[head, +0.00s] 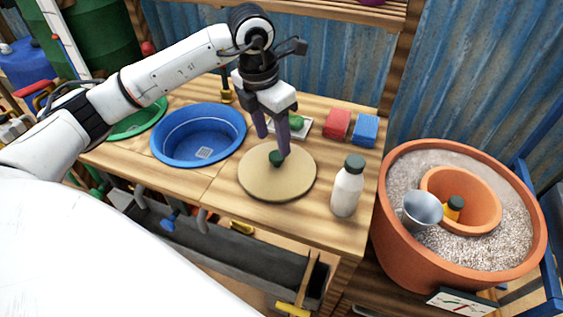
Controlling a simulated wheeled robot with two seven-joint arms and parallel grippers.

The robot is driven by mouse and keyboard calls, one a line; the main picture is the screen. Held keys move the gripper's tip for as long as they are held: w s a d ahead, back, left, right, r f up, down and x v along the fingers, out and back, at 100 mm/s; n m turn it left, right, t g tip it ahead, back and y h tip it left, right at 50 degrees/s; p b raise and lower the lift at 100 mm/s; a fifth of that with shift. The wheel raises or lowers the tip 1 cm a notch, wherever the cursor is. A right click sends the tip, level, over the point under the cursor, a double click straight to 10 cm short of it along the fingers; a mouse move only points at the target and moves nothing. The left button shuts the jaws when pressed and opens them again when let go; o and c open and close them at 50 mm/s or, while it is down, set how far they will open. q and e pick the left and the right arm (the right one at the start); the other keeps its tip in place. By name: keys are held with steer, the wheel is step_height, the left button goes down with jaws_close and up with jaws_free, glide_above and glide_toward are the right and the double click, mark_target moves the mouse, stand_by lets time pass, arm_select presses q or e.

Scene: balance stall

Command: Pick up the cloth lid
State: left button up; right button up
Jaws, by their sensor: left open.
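The cloth lid (262,187) is a round, flat beige disc with a green knob (276,158) near its middle. It lies on the wooden table in the head view. My left gripper (273,146) points down over the lid, with its two dark fingers apart. One fingertip is close beside the knob; I cannot tell whether they touch. What is under the lid is hidden. My right gripper is not in view.
A blue basin (170,152) stands left of the lid. A white bottle (347,187) with a green cap stands close on its right. Red (337,125) and blue (364,130) blocks lie behind. A large terracotta pot (400,262) stands at the right.

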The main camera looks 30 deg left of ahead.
mark_target(277, 154)
arm_select(q)
steer(key=f, duration=0.4)
steer(key=w+f, duration=0.1)
steer(key=f, duration=0.1)
steer(key=shift+d+f+p, duration=0.2)
steer(key=shift+f+p, duration=0.2)
steer(key=c, duration=1.2)
steer(key=shift+r, duration=0.1)
step_height(277, 154, up, 10)
steer(key=shift+f+b, duration=0.1)
steer(key=shift+b, duration=0.2)
